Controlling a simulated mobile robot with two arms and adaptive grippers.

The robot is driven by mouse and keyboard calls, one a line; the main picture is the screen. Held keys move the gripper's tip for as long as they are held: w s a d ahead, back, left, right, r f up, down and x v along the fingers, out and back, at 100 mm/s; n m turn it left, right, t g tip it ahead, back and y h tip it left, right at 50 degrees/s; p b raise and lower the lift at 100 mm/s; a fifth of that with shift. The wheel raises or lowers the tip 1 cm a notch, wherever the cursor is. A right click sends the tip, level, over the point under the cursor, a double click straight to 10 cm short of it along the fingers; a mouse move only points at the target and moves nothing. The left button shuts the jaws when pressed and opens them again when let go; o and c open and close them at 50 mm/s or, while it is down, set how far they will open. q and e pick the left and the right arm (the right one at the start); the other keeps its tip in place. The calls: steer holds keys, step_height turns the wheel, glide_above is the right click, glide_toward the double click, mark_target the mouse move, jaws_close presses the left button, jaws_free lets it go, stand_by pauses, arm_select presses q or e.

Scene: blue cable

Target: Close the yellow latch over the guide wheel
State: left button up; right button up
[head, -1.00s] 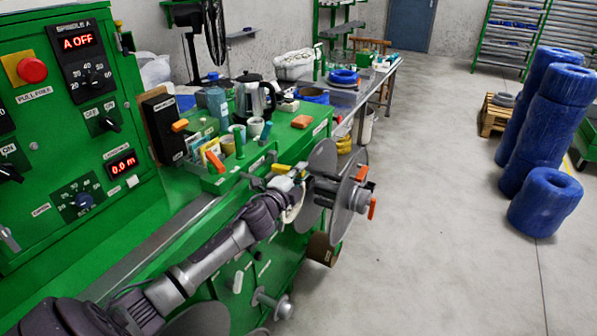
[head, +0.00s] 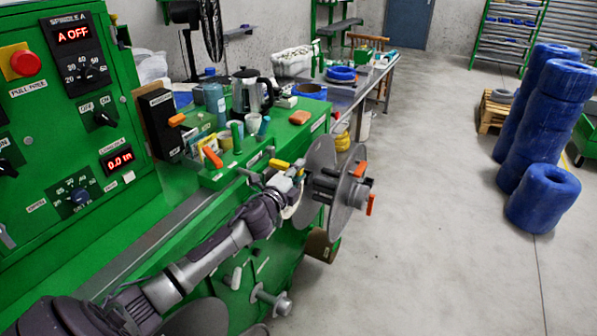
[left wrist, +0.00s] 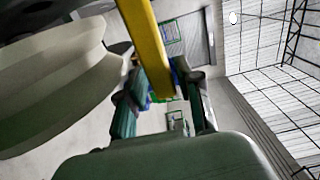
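The yellow latch (head: 279,164) shows as a short bar at the right end of the green machine top, just above my left gripper (head: 292,181). In the left wrist view the yellow latch (left wrist: 148,45) comes down from the top, its end between the two fingers of my left gripper (left wrist: 162,105). The fingers stand apart, and I cannot tell whether either touches it. A pale grooved wheel, apparently the guide wheel (left wrist: 50,75), fills the left of the wrist view. In the head view it is mostly hidden by my left wrist. My right gripper is not in view.
A grey reel with orange handles (head: 347,190) stands just right of my left gripper. A kettle (head: 250,92), cups and an orange block (head: 299,117) stand on the machine top. Blue cable coils (head: 543,198) stand on the floor at right, with free floor between.

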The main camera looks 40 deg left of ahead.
arm_select(q)
steer(key=shift+o, duration=0.3)
steer(key=s+d, duration=0.1)
steer(key=s, duration=1.1)
steer(key=shift+d, duration=0.15)
